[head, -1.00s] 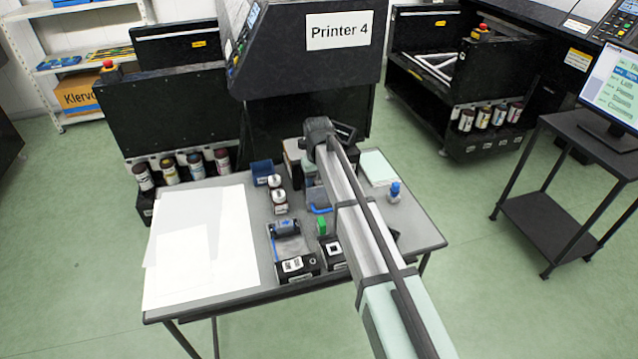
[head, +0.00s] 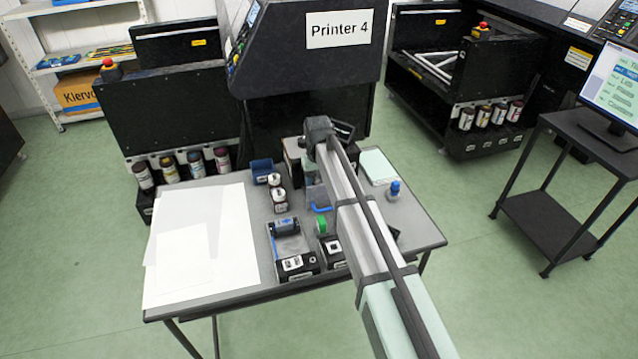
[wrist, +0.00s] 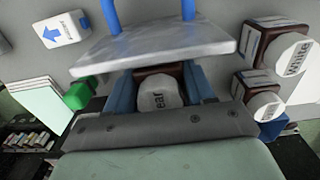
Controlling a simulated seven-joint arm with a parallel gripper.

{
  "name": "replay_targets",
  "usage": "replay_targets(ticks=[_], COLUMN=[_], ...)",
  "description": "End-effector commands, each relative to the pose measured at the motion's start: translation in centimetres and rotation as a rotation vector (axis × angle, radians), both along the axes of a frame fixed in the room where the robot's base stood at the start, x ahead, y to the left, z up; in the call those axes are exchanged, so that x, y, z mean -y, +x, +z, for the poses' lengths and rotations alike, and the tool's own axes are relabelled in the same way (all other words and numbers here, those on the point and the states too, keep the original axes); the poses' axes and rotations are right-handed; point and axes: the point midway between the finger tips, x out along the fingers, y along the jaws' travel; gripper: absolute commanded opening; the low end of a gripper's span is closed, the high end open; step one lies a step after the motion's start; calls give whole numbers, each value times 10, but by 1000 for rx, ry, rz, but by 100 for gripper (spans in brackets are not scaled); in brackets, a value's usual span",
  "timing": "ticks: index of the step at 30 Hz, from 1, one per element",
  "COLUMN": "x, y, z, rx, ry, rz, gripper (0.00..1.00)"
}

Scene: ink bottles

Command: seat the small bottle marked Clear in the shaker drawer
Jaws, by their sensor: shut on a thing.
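In the wrist view my gripper (wrist: 165,92) has its two blue fingers shut on a small brown bottle (wrist: 158,72). Its white cap (wrist: 160,95) shows the letters "ear", in line with Clear. A grey plate with two blue posts (wrist: 155,45) lies just beyond the bottle. It looks like the front of the shaker drawer, whose blue handle (head: 321,209) shows in the head view. I cannot tell whether the bottle's base touches the drawer; it is hidden. In the head view my arm hides most of the gripper and the bottle.
A large White bottle (wrist: 290,55) and a smaller white-capped bottle (wrist: 265,105) stand close to the gripper. White sheets (head: 205,240) cover the table's left. A blue-capped bottle (head: 395,190) stands right.

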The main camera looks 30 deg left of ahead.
Motion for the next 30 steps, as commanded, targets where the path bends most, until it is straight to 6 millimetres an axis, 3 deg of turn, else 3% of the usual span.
replay_targets(ticks=[30], x=[0], y=[0], z=[-7], rx=[0], ry=[0], rz=[0], gripper=[23])
